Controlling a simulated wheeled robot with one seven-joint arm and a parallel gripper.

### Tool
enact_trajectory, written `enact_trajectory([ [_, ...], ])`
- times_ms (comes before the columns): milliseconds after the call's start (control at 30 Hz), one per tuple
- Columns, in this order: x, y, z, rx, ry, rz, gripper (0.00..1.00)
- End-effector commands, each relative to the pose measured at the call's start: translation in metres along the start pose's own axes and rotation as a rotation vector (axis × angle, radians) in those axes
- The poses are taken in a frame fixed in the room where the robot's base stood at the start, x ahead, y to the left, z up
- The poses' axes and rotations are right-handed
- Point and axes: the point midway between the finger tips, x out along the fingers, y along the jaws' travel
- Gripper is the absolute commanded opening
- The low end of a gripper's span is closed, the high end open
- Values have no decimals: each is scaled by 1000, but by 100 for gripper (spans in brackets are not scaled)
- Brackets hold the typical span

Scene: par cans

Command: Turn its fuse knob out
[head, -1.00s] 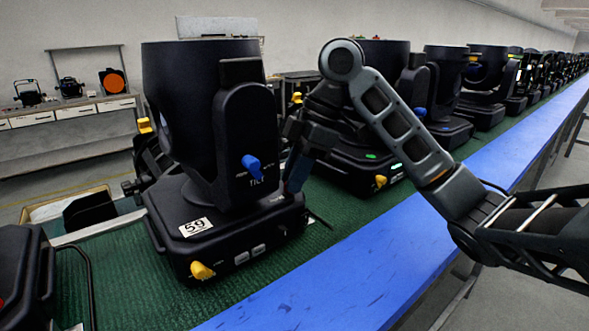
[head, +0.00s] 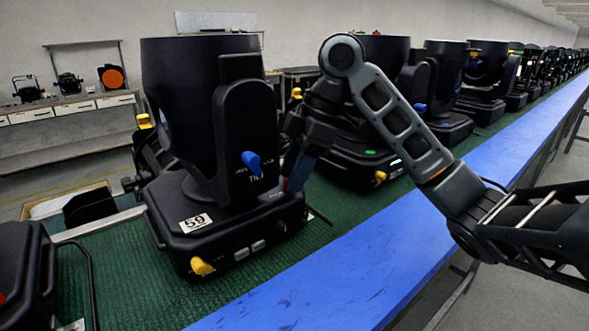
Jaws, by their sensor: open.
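The nearest black moving-head light, numbered 59 (head: 225,235), stands upright on the green belt. A blue knob (head: 252,162) sits on its yoke arm and a yellow knob (head: 202,266) on the front of its base. My gripper (head: 296,178) is open and points down at the right end of this base. A small reddish spot (head: 286,184) shows beside the fingertips; it is too small to tell whether it is the fuse knob. My fingers partly hide that end of the base, and I cannot tell whether they touch it.
More black lights (head: 360,150) stand in a row behind my arm, close to the gripper. Another black unit (head: 22,270) is at the lower left. A blue rail (head: 330,265) borders the green belt (head: 130,285). A bench (head: 70,115) stands at the back left.

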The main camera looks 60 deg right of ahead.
Motion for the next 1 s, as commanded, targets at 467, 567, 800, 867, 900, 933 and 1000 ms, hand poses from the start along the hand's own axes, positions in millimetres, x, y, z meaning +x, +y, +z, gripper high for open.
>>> enact_trajectory([
  [467, -56, 0, 0, -1, -2, 3, 48],
  [567, -68, 0, 0, 0, -1, 2, 48],
  [800, -78, 0, 0, 0, 0, 0, 48],
  [867, -78, 0, 0, 0, 0, 0, 48],
  [900, -78, 0, 0, 0, 0, 0, 48],
  [933, -78, 0, 0, 0, 0, 0, 48],
  [1000, -78, 0, 0, 0, 0, 0, 48],
])
